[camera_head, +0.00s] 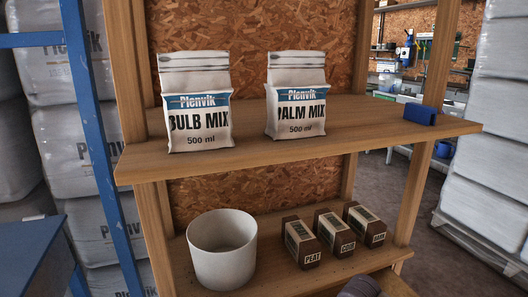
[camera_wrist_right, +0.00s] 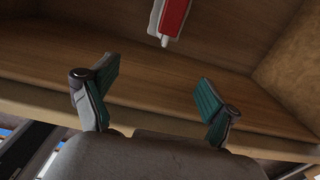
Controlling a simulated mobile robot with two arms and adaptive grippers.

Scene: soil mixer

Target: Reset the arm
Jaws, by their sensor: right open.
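My right gripper (camera_wrist_right: 158,84) shows in the right wrist view with its two green-padded fingers spread wide. Nothing is between the fingers. A wooden surface (camera_wrist_right: 190,65) lies beyond the fingertips, apart from them as far as I can see. In the head view only a dark grey rounded shape shows at the bottom edge, likely part of my right arm; its fingers are not seen there. My left gripper is in neither view.
An upper shelf (camera_head: 230,160) holds a Bulb Mix bag (camera_head: 197,105), a Palm Mix bag (camera_head: 296,97) and a blue object (camera_head: 420,115). Below stand a white pot (camera_head: 222,255) and three small brown packs (camera_head: 334,234). A red-and-white object (camera_wrist_right: 172,18) is at the wrist view's top.

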